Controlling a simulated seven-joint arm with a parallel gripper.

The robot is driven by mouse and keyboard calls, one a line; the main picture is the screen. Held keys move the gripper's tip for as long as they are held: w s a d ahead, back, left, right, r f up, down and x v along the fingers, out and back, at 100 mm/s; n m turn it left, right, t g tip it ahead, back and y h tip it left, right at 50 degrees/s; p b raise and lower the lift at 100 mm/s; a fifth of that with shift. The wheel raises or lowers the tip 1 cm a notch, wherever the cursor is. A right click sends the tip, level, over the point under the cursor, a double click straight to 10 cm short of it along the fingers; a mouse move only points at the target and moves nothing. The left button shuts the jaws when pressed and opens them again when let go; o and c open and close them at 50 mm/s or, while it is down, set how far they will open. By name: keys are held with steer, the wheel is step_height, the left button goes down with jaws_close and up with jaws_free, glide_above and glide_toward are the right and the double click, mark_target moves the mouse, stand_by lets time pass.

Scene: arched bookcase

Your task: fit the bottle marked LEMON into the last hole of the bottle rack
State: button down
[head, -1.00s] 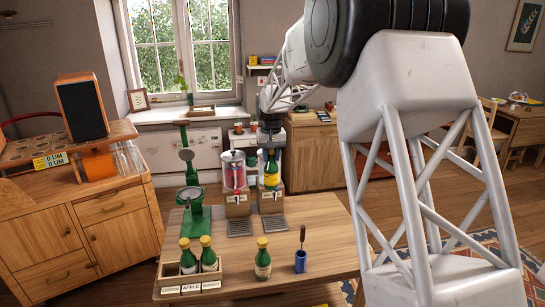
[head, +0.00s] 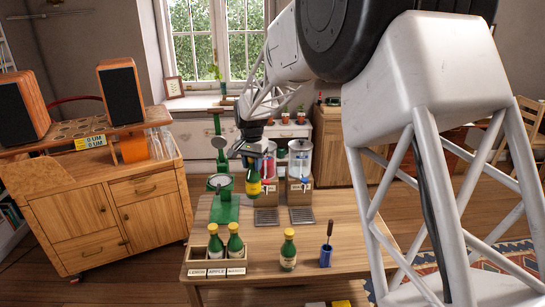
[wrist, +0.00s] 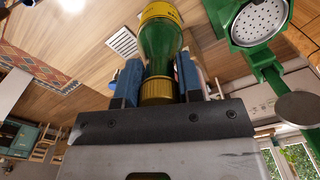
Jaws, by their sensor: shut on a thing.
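My gripper (head: 251,152) is shut on a green bottle (head: 253,184) with a yellow label, held upright above the table. The wooden bottle rack (head: 189,257) stands at the table's front left, below and left of my gripper. Its front tags appear to read LEMON, APPLE and MANGO. Two green bottles with yellow caps (head: 214,243) (head: 235,242) stand behind the APPLE and MANGO tags. The place behind the LEMON tag looks empty.
Another green bottle (head: 288,251) and a blue cup with a brush-like tool (head: 326,256) stand right of the rack. A green press (head: 224,205) stands behind the rack, close left of the held bottle. Two drink dispensers (head: 267,185) (head: 300,165) stand at the back.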

steer(key=s+a+f+m, duration=0.2)
steer(key=s+a+m, duration=0.1)
steer(key=s+a, duration=0.4)
steer(key=s+a+f+m, duration=0.3)
steer(key=s+a, duration=0.4)
steer(key=a, duration=0.5)
steer(key=shift+s+a+f, duration=0.15)
steer(key=shift+s+a, duration=0.15)
steer(key=shift+s, duration=0.1)
steer(key=shift+f, duration=0.15)
